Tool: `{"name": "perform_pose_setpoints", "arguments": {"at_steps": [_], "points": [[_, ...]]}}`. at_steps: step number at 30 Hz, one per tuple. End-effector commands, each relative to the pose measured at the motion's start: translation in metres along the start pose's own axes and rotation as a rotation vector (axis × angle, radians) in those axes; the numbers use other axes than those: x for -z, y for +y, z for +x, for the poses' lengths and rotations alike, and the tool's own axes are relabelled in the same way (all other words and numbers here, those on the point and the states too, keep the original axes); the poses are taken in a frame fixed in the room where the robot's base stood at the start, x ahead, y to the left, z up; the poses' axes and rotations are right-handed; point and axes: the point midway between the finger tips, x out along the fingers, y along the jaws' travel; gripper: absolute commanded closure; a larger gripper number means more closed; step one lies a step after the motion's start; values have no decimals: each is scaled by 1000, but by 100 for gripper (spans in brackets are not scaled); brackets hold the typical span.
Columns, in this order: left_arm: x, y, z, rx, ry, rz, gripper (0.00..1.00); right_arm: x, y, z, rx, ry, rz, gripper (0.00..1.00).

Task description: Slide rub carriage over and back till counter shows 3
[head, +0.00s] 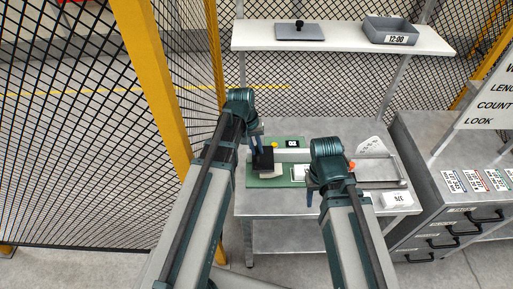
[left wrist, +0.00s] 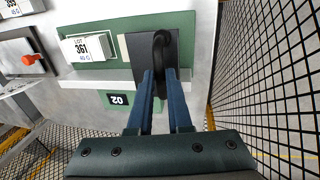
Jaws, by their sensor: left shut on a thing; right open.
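The rub carriage (head: 263,160) is a dark block at the left end of the green fixture (head: 258,182). In the left wrist view its dark grey body (left wrist: 136,47) carries a black upright handle (left wrist: 161,40). My left gripper (head: 257,142) is shut on that handle, with its blue fingers on either side in the left wrist view (left wrist: 161,75). The counter (head: 291,143) is a small black display, too small to read in the head view. In the left wrist view the counter (left wrist: 119,99) shows the digits 0 and 2, seemingly upside down. My right gripper (head: 312,198) is open and empty over the bench front.
A white LOT 361 label (left wrist: 87,48) lies on the green fixture beside the carriage. A shelf (head: 345,38) runs behind, and a mesh fence with a yellow post (head: 155,75) stands close on the left.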

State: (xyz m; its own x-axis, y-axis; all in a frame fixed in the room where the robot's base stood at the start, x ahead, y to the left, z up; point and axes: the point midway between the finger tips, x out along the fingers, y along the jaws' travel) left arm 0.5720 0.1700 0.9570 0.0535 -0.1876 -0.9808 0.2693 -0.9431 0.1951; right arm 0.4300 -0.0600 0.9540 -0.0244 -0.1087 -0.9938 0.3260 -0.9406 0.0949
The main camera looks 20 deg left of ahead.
Motion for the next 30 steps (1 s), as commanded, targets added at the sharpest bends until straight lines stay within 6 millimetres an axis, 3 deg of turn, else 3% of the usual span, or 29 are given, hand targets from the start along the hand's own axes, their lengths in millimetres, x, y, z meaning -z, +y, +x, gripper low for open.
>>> {"name": "perform_pose_setpoints", "arguments": {"at_steps": [30], "points": [[0, 6, 1, 0, -1, 1, 100, 0, 0, 0, 0, 0, 0, 50]]}}
